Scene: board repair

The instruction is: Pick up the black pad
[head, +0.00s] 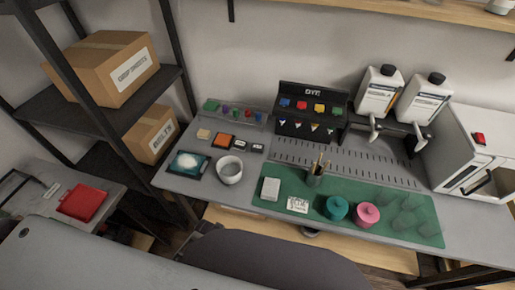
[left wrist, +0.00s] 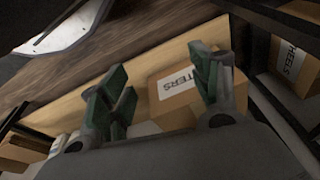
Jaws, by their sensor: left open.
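Two small dark pieces with pale marks lie side by side on the grey worktable (head: 180,181) in the head view: a left one (head: 240,144) and a right one (head: 257,148). They are too small to tell which is the black pad. An orange-topped pad (head: 222,141) and a beige pad (head: 203,134) lie to their left. My left gripper (left wrist: 160,78) shows only in the left wrist view. Its green-padded fingers are spread with nothing between them, away from the worktable's top. My right gripper is in neither view.
A dark tray (head: 188,165) and a white round bowl (head: 229,170) stand in front of the pads. A black dye rack (head: 309,112) stands to their right. Shelves with cardboard boxes (head: 103,68) rise at left. A box (left wrist: 172,97) lies beyond my left fingers.

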